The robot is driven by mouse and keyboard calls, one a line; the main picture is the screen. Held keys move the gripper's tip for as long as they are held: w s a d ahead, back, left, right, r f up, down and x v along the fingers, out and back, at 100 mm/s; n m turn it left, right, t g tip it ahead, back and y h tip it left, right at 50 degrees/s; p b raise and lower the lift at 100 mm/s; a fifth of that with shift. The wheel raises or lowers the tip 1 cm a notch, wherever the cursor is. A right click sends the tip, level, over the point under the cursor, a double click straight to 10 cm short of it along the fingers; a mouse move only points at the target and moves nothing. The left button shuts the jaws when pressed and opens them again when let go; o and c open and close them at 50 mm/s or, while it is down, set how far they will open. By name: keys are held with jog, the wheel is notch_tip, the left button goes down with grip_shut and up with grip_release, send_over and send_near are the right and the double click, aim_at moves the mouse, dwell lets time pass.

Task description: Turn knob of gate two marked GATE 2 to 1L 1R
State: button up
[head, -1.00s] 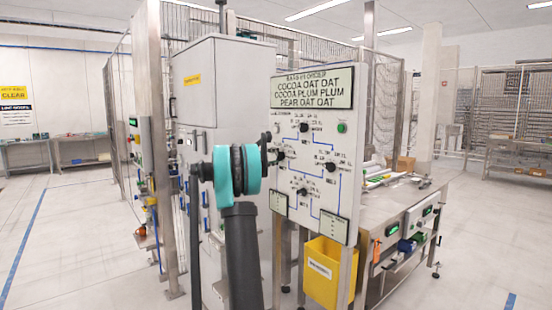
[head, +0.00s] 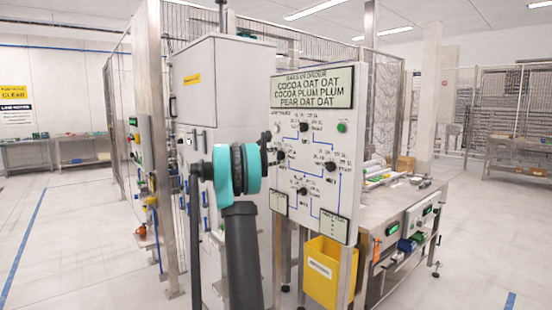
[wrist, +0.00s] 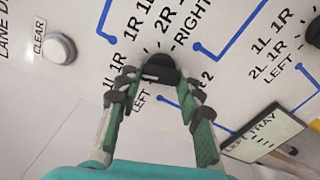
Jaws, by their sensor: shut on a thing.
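The black knob (wrist: 160,68) sits between the fingertips of my gripper (wrist: 157,84) in the wrist view. My gripper is closed on it from both sides. Printed labels surround the knob: 1L 1R, 1R 1L, 2R, RIGHT and LEFT. A "2" shows right of the fingers, and the rest of that marking is hidden behind them. I cannot tell which label the knob points at. In the head view my gripper (head: 273,147) is at the left side of the white panel (head: 347,203), and my arm partly covers that area.
Another black knob (wrist: 313,34) is at the right of the wrist view. A white CLEAR button (wrist: 60,48) is at the left, and a LEFT TRAY plate (wrist: 264,136) is lower right. A yellow bin (head: 321,285) stands below the panel, with a steel table (head: 390,205) to its right.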

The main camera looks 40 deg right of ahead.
jog(key=o, duration=1.2)
jog(key=shift+c, duration=0.2)
jog(key=shift+a, duration=0.15)
jog(key=a, duration=1.1)
jog(key=shift+s+a, duration=0.4)
jog(key=shift+s, duration=0.05)
